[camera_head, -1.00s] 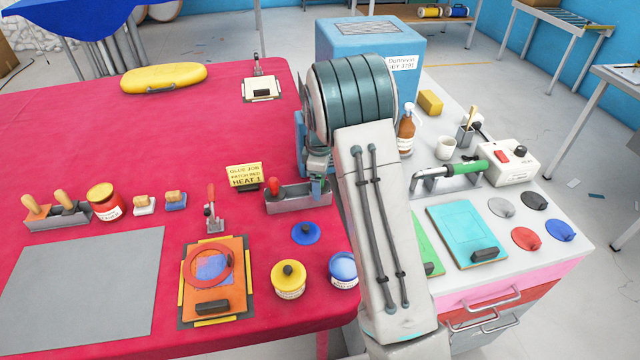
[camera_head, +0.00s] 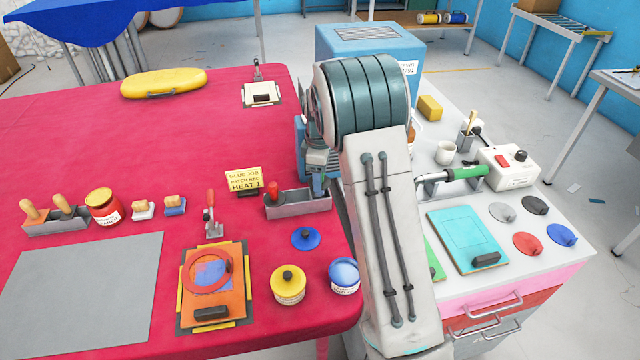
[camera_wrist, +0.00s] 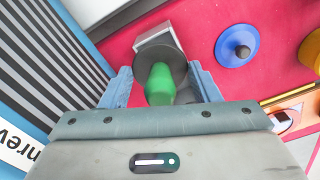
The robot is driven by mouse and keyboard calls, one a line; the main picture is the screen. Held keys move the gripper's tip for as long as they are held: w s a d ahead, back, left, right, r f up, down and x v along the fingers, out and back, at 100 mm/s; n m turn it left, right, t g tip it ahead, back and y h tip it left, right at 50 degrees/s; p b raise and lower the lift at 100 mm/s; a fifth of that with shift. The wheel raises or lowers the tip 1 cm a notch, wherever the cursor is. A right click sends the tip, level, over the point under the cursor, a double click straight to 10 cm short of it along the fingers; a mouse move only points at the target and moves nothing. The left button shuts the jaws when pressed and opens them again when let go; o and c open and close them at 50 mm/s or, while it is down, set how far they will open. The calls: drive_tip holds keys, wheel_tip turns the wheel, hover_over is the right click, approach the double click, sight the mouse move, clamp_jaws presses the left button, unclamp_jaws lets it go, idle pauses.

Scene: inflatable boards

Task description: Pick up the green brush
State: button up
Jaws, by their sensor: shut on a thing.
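The green brush (camera_wrist: 160,85) shows in the wrist view as a rounded green handle above a dark round disc. My gripper (camera_wrist: 160,78) is shut on it, one blue-grey finger on each side of the handle. In the head view my gripper (camera_head: 318,172) is at the right end of the grey tray (camera_head: 300,204), at the red table's right side. The green brush is hidden there behind my gripper and arm. The brush's lower end is not clear in the wrist view.
A red-handled tool (camera_head: 273,191) stands at the tray's left end. A yellow sign (camera_head: 243,179), a blue lid (camera_head: 305,238) and a yellow-lidded jar (camera_head: 288,284) are nearby. A blue box-shaped machine (camera_head: 370,50) stands behind my arm.

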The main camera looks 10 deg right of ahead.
drive_tip(key=s+d+r+b, duration=0.2)
drive_tip(key=s+d+r, duration=0.4)
drive_tip(key=d, duration=0.4)
drive_tip(key=shift+r, duration=0.8)
drive_tip(key=o, duration=0.3)
drive_tip(key=shift+c, duration=0.6)
